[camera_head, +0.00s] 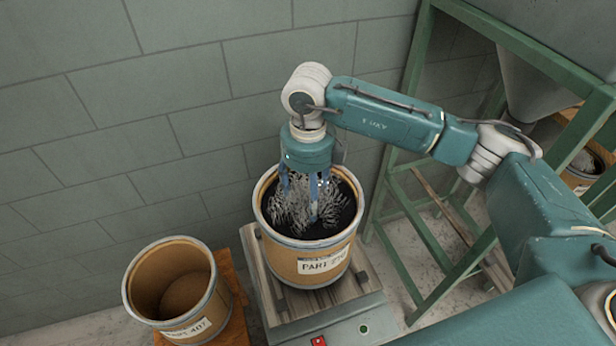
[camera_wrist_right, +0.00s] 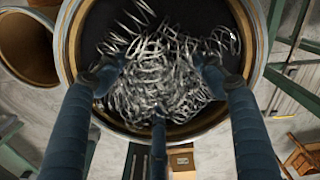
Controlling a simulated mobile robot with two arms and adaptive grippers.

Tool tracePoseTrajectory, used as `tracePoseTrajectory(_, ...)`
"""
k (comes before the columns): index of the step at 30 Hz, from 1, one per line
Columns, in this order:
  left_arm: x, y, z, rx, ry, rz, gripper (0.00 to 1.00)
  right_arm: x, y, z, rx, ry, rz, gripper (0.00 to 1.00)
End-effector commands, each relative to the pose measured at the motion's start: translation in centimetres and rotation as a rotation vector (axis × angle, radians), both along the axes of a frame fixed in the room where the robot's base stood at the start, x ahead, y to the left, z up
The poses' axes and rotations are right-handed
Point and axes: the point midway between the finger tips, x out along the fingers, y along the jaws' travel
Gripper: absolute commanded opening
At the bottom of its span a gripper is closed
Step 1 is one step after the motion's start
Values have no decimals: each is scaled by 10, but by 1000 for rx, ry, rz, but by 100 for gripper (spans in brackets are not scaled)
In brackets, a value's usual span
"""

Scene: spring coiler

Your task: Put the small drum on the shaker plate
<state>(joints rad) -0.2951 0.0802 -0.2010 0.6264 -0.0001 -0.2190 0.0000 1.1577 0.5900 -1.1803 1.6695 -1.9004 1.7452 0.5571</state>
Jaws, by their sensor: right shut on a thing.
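A tan drum (camera_head: 282,262) with a metal rim and a "PART" label stands upright on the slatted wooden top of the shaker plate (camera_head: 256,262). Its inside is dark and holds a tangle of wire springs (camera_head: 290,212). My right gripper (camera_head: 304,196) reaches down into the drum's mouth from above, and its fingers are closed around part of the springs. The right wrist view shows the three fingers (camera_wrist_right: 157,84) around the spring clump (camera_wrist_right: 160,65), inside the drum's rim (camera_wrist_right: 68,60). The exact finger contacts are hidden among the coils. My left gripper is out of view.
An open, similar drum (camera_head: 143,310), labelled "PART 407", stands on an orange-brown wooden base (camera_head: 232,325) at left. The plate's front has a red button (camera_head: 318,341) and a green one (camera_head: 364,329). A green frame (camera_head: 415,195) stands at right, a block wall (camera_head: 110,130) behind.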

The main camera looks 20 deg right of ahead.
Motion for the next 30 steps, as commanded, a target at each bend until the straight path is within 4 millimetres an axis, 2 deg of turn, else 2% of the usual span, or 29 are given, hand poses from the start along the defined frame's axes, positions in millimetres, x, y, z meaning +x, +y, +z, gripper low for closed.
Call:
tracePoseTrajectory(7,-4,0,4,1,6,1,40,1,1,-9,3,-4,1,10)
tracePoseTrajectory(15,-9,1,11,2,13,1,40,1,1,-41,2,-5,2,10)
tracePoseTrajectory(25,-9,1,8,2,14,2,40,2,1,-45,3,-6,2,10)
tracePoseTrajectory(26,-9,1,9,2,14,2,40,0,1,-47,0,-1,1,73)
tracePoseTrajectory(28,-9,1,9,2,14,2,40,0,0,-47,0,-1,1,86)
tracePoseTrajectory(30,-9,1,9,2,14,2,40,0,0,-47,0,-1,1,86)
